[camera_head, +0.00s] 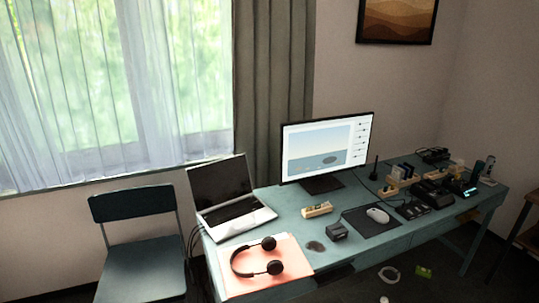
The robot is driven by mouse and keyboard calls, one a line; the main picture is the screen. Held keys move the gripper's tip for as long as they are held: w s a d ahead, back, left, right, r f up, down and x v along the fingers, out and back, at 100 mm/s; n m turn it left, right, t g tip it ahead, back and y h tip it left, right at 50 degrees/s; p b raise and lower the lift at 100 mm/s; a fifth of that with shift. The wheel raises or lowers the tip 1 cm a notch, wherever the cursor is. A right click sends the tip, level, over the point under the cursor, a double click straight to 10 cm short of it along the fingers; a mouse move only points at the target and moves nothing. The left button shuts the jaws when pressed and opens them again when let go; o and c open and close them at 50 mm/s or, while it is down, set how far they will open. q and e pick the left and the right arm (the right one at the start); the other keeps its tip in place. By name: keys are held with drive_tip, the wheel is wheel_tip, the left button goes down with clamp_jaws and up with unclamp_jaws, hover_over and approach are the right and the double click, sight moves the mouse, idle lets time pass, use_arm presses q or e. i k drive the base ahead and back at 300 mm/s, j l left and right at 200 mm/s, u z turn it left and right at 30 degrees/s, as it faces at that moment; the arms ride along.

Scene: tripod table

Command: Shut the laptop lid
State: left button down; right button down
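An open laptop (240,215) stands at the left end of a blue-green desk (292,205). Its lid (219,182) is raised, with a dark screen facing the front, and leans back from the keyboard base. Nothing touches the lid. Neither of my grippers is in the head view.
Headphones (259,262) lie on a reddish mat (290,267) in front of the laptop. A monitor (328,147) stands right of it. A mouse (377,215) rests on a dark pad (367,228). A chair (140,262) is left of the desk. Several small devices crowd the desk's right end.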

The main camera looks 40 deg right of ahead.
sight(213, 184)
drive_tip(key=i+l+z, duration=0.1)
drive_tip(key=l+z, duration=0.15)
drive_tip(key=z, duration=0.2)
drive_tip(key=i+l+z, duration=0.15)
drive_tip(key=z, duration=0.3)
drive_tip(key=i+l+z, duration=0.2)
drive_tip(key=z, duration=0.3)
drive_tip(key=i+l+z, duration=0.1)
drive_tip(key=z, duration=0.35)
drive_tip(key=i+j, duration=0.05)
drive_tip(key=i, duration=0.05)
